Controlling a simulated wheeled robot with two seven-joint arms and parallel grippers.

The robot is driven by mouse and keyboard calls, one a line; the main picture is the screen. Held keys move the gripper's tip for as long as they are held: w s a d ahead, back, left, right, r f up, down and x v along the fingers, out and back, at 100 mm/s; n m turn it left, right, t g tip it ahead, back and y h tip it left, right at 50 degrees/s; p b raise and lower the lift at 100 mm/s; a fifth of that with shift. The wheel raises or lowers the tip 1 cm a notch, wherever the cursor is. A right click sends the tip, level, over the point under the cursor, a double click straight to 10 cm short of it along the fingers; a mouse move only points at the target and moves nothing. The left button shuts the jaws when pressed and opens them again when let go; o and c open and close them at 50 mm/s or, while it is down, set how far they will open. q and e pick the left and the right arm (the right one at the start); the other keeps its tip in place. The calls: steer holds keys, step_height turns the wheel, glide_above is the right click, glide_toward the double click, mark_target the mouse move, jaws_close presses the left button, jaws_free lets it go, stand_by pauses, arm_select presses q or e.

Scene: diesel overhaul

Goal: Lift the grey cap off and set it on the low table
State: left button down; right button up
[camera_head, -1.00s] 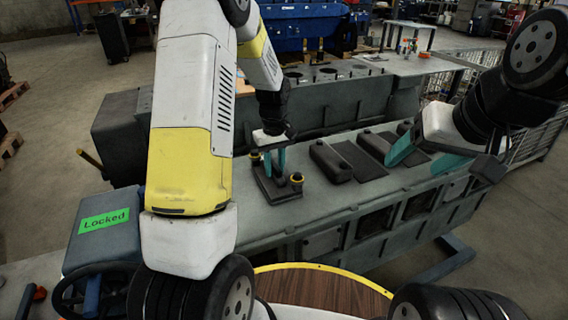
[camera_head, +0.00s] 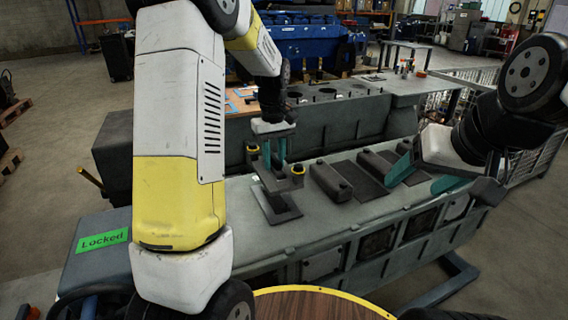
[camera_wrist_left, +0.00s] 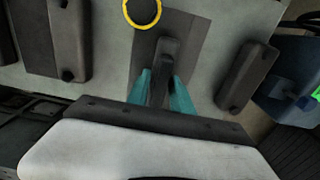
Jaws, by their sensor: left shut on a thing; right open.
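The grey cap (camera_head: 288,183), dark with yellow-ringed knobs at its corners, is held just above the engine block's top (camera_head: 316,225). A dark rectangular patch (camera_head: 284,214) shows below it. My left gripper (camera_head: 275,164) is shut on the cap's raised middle. In the left wrist view its teal fingers (camera_wrist_left: 164,92) flank the cap's dark grip (camera_wrist_left: 166,58), and one yellow ring shows at the top. My right gripper (camera_head: 421,180) is open and empty over the block's right part. I cannot tell which surface is the low table.
Dark elongated covers (camera_head: 331,181) lie on the block to the right of the cap. A wooden surface with a yellow rim (camera_head: 312,290) is at the bottom front. A grey table (camera_head: 408,83) with small items stands behind right. A green "Locked" sign (camera_head: 103,240) is at left.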

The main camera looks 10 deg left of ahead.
arm_select(q)
steer(key=shift+r, duration=1.3)
steer(key=shift+r, duration=1.5)
